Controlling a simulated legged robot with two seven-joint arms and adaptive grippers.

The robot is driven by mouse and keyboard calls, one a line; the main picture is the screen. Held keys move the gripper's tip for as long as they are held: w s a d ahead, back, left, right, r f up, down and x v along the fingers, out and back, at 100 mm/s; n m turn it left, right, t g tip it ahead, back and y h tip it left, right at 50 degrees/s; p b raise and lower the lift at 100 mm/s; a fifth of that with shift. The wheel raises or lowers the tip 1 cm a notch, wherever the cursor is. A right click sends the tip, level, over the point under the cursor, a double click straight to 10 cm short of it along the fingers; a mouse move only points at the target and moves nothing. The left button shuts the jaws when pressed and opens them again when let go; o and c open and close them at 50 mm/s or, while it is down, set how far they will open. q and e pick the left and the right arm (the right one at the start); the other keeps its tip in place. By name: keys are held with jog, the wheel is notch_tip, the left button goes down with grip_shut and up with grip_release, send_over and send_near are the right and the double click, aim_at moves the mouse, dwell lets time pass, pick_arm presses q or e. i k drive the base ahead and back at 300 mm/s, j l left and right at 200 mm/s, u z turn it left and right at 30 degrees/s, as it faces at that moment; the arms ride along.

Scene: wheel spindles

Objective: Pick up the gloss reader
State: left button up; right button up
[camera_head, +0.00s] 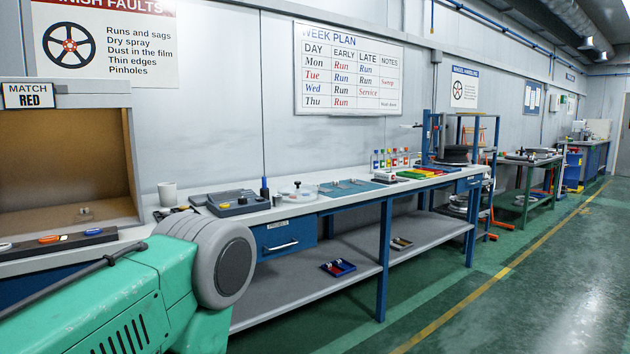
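I cannot tell for sure which item is the gloss reader. A dark grey boxy device (237,203) with a raised part and small coloured marks lies on the long workbench, left of the middle. A small white and dark item (383,177) lies farther along the same bench, too small to identify. Neither of my grippers is in view.
The long white-topped workbench (345,198) runs along the wall, with a blue drawer (285,239) and a lower shelf (300,290). An open booth (62,150) and a white mug (167,193) are at left. The green floor (450,310) at right is clear.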

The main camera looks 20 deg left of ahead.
aim_at(380, 175)
jog(key=i+j+u, duration=0.15)
jog(key=i+j, duration=0.2)
jog(key=i, duration=0.15)
jog(key=i+j+u, duration=0.1)
jog(key=i+j, duration=0.15)
jog(key=i, duration=0.2)
jog(key=i+j+u, duration=0.15)
jog(key=i, duration=0.35)
jog(key=j, duration=0.1)
